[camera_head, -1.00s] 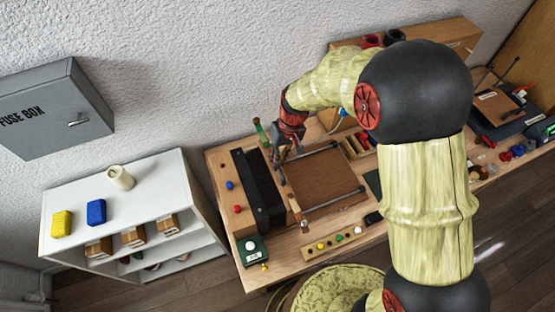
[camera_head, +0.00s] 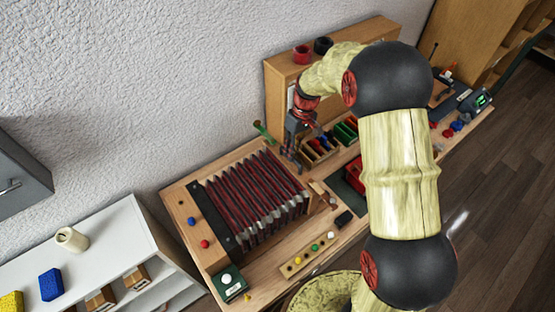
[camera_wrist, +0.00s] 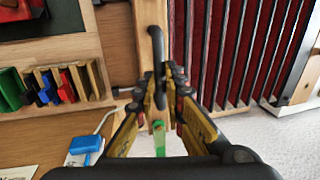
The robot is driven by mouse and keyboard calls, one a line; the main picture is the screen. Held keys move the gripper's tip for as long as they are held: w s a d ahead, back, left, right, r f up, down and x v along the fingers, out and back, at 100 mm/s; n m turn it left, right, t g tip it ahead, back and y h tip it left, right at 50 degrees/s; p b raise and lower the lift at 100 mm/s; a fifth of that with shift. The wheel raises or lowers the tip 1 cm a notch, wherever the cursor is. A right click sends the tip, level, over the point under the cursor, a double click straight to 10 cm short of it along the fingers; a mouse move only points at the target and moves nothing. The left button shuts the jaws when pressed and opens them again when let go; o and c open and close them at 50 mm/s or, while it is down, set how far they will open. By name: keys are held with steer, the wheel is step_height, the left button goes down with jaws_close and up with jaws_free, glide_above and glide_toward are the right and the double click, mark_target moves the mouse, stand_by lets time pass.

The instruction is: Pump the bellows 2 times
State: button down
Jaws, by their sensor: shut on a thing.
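The bellows (camera_head: 252,196) lie stretched out on the wooden bench, with dark red pleats and black ribs between a black left end and a wooden right end board. In the wrist view the red pleats (camera_wrist: 232,40) fill the upper right, and the wooden end board (camera_wrist: 144,30) stands beside them. A dark handle (camera_wrist: 157,45) is on that board. My gripper (camera_head: 292,158) is at the far right corner of the bellows. In the wrist view my gripper (camera_wrist: 165,80) is shut on the handle, though the fingers partly hide the contact.
Trays of coloured parts (camera_head: 318,150) stand just right of the bellows. A green-topped peg (camera_head: 262,131) stands behind them. A strip with coloured knobs (camera_head: 308,254) and a green box (camera_head: 229,282) are in front. A white shelf (camera_head: 110,240) stands left.

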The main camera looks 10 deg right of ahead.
steer(key=shift+w+d, duration=0.4)
steer(key=shift+d, duration=0.25)
steer(key=c, duration=1.9)
jaws_free()
steer(key=r, duration=0.4)
steer(key=d+r, duration=0.1)
steer(key=r, duration=0.3)
steer(key=w+d+r, duration=0.1)
steer(key=r, duration=0.2)
steer(key=shift+r, duration=0.4)
